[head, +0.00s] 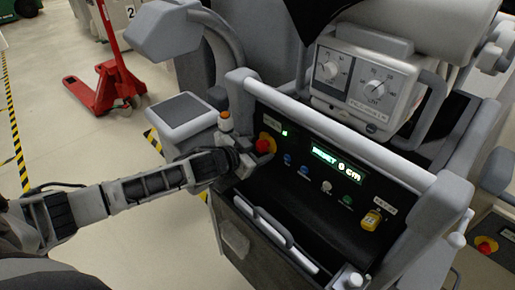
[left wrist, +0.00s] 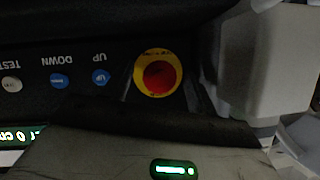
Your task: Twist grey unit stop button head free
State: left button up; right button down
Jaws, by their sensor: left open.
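The stop button is a red head (head: 263,146) on a yellow ring, at the left end of the grey unit's black control panel (head: 300,205). In the left wrist view the red head (left wrist: 160,76) shows nearly face-on, with its yellow ring around it. My left gripper (head: 250,157) is open, right at the button, its arm coming from the left. In the left wrist view, dark finger shapes (left wrist: 168,98) flank the button; whether they touch it is too dark to tell. My right gripper is not in view.
The panel also has blue, white and green buttons, a green-lit display (head: 336,164) and a yellow switch (head: 371,220). A pale rail (head: 340,131) runs above the panel and a handle (head: 275,236) below. An orange-topped knob (head: 225,120) stands close beyond my gripper. A red pallet jack (head: 105,85) is farther back.

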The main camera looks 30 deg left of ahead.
pick_arm(q)
jog(key=shift+w, duration=0.15)
jog(key=shift+c, duration=0.4)
jog(key=c, duration=0.9)
jog(key=shift+d, duration=0.1)
jog(key=shift+f+m+t+y, duration=0.15)
jog(key=shift+m+t+y, duration=0.35)
jog(key=shift+m, duration=0.7)
jog(key=shift+m+t+y+b, duration=0.4)
jog(key=shift+m+y+b, duration=0.4)
jog(key=shift+m, duration=0.4)
